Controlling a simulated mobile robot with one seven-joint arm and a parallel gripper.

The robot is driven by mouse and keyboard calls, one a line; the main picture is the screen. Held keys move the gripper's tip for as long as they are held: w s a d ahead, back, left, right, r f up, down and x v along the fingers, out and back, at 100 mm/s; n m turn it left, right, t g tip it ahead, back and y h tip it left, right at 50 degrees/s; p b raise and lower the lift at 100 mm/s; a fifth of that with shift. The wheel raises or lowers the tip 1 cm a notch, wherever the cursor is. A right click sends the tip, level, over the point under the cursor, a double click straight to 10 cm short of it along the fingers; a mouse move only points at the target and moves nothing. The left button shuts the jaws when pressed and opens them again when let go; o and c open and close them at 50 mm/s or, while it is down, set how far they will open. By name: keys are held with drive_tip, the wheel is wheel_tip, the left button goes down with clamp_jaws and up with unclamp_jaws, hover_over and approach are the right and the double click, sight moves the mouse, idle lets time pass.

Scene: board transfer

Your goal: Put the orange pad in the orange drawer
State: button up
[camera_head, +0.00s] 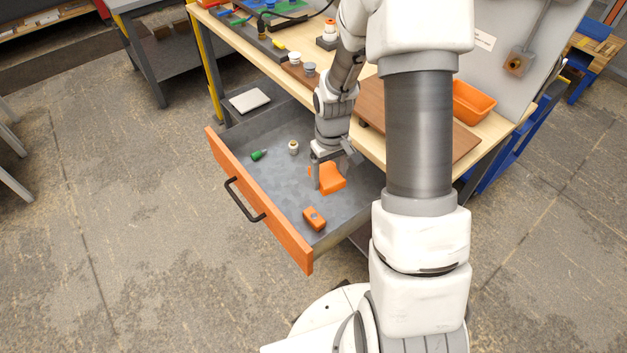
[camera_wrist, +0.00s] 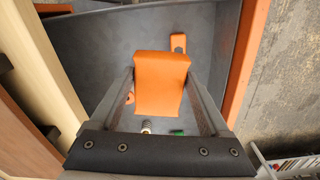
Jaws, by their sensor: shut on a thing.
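The orange pad (camera_head: 331,178) is held by my gripper (camera_head: 329,172) over the inside of the open drawer in the head view. In the wrist view the pad (camera_wrist: 161,82) sits between the two fingers of my gripper (camera_wrist: 160,88), which are shut on it. The drawer has an orange front (camera_head: 256,200) with a dark handle and a grey inside. I cannot tell whether the pad touches the drawer floor.
In the drawer lie an orange block (camera_head: 315,218), a small green item (camera_head: 259,155) and a small pale cylinder (camera_head: 293,147). The wooden workbench (camera_head: 366,142) stands above the drawer, with an orange bin (camera_head: 473,102) on it. Part of the drawer floor is bare.

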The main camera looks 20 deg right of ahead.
drive_tip(key=r+n+b, duration=0.2)
drive_tip(key=b, duration=0.4)
hover_over(348, 214)
drive_tip(key=a, duration=0.1)
drive_tip(key=b, duration=0.1)
drive_tip(key=f+b, duration=0.1)
drive_tip(key=f, duration=0.4)
drive_tip(key=f+b, duration=0.1)
drive_tip(key=f, duration=0.5)
drive_tip(key=f+b, duration=0.2)
drive_tip(key=f, duration=0.4)
drive_tip(key=shift+d+f, duration=0.1)
drive_tip(key=shift+d, duration=0.3)
drive_tip(key=o, duration=1.2)
drive_tip(key=shift+f, duration=0.15)
drive_tip(key=shift+c, duration=0.2)
